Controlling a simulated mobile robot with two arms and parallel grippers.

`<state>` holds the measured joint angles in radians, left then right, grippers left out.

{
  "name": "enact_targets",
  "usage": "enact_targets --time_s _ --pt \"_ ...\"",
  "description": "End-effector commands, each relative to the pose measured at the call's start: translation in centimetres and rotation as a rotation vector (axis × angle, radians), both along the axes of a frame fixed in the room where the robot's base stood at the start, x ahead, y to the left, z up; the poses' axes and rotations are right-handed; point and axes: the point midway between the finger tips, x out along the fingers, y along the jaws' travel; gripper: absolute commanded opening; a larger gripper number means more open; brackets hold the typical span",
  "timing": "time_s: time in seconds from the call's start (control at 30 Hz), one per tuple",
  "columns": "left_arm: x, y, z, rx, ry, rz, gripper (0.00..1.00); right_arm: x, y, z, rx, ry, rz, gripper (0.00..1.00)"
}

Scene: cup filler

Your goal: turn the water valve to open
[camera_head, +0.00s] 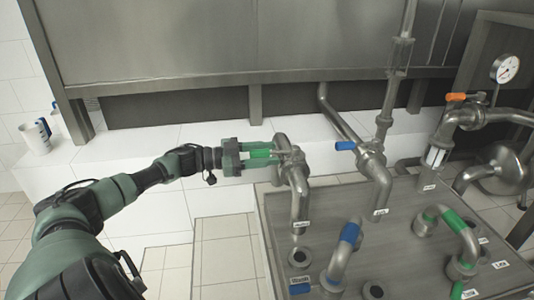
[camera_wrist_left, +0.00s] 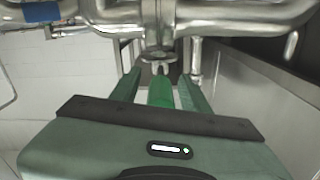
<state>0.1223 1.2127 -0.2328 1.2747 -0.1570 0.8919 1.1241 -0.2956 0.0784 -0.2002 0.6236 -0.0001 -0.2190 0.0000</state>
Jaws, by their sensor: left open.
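A valve with a green lever handle (camera_head: 258,153) sits on a steel pipe (camera_head: 297,180) that bends down toward the steel panel. The lever points left, out toward my arm. My left gripper (camera_head: 266,155) is open, with its fingers on either side of the green lever. In the left wrist view the green lever (camera_wrist_left: 160,92) lies between the two fingers of the gripper (camera_wrist_left: 160,88). I cannot tell whether the fingers touch it. Two other valves have a blue handle (camera_head: 345,146) and an orange handle (camera_head: 455,97). The valve labels are too small to read.
A steel panel (camera_head: 335,215) with labelled ports and short bent pipes, banded blue (camera_head: 350,234) and green (camera_head: 453,220), lies at right. A pressure gauge (camera_head: 505,69) stands far right. White cups (camera_head: 35,138) stand on the ledge at left. Tiled floor is free below my arm.

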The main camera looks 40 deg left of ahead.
Motion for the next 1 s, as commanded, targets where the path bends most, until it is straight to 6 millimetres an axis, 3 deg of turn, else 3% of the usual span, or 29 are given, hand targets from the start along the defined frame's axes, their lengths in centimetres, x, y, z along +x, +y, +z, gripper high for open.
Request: enact_targets --time_s 0.17,0.33,0.37,1.0 --pt "0.01 0.02 -0.01 0.0 0.0 0.001 0.46 -0.15 -0.01 -0.03 -0.001 0.002 0.001 0.0" --pt "0.0 0.03 0.0 0.0 0.0 0.001 0.04 -0.43 -0.03 -0.04 0.0 0.006 0.001 0.0" --pt "0.0 0.03 0.0 0.0 0.0 0.001 0.0 -0.48 -0.04 -0.05 -0.001 0.007 0.001 0.0" --pt "-0.01 0.04 0.04 0.0 0.0 0.0 0.0 -0.69 -0.22 -0.06 -0.003 0.011 0.001 0.0"
